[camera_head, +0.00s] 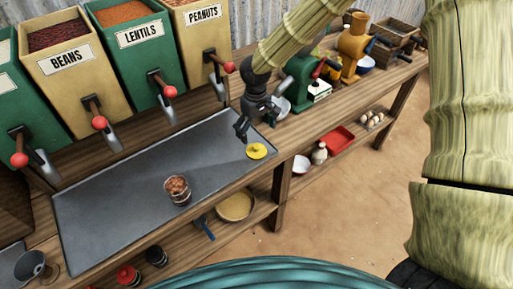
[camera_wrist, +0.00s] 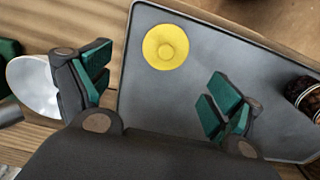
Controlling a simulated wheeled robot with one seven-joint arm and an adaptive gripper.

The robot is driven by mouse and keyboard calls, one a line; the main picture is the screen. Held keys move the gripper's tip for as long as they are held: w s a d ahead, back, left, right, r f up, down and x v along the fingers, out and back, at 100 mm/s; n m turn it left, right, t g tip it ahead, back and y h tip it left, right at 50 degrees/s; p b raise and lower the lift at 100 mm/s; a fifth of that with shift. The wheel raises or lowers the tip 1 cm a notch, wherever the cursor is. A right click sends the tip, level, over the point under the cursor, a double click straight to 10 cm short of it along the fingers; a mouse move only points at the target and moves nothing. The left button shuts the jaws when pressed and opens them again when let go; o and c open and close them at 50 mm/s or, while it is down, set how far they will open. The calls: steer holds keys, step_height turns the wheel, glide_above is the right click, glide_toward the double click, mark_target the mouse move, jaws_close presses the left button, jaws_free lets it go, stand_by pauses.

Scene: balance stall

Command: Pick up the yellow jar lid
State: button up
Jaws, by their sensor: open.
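The yellow jar lid (camera_head: 257,151) lies flat on the grey metal tray (camera_head: 130,185), near its right end. In the wrist view the lid (camera_wrist: 166,46) is a round yellow disc with a small raised centre. It lies beyond my fingertips, in line with the gap between them. My gripper (camera_head: 246,127) is open and empty, above the tray just left of and behind the lid in the head view. Its two green-padded fingers (camera_wrist: 158,85) are spread wide in the wrist view. Neither finger touches the lid.
A glass jar of brown contents (camera_head: 178,190) stands on the tray; it also shows at the right of the wrist view (camera_wrist: 305,95). A white bowl (camera_wrist: 33,85) is close to my left finger. A green grinder (camera_head: 303,75) stands right of the tray. Bins with red-knobbed levers line the back.

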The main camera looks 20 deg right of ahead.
mark_target(255, 145)
step_height(255, 145, down, 2)
steer(key=shift+s+a+f+p, duration=0.15)
steer(key=shift+f+p, duration=0.35)
steer(key=shift+f, duration=0.3)
steer(key=shift+s+a+f+p, duration=0.1)
steer(key=shift+f+p, duration=0.35)
steer(key=shift+f, duration=0.35)
steer(key=shift+w+f, duration=0.1)
steer(key=shift+f, duration=1)
steer(key=shift+c, duration=0.2)
steer(key=c, duration=0.8)
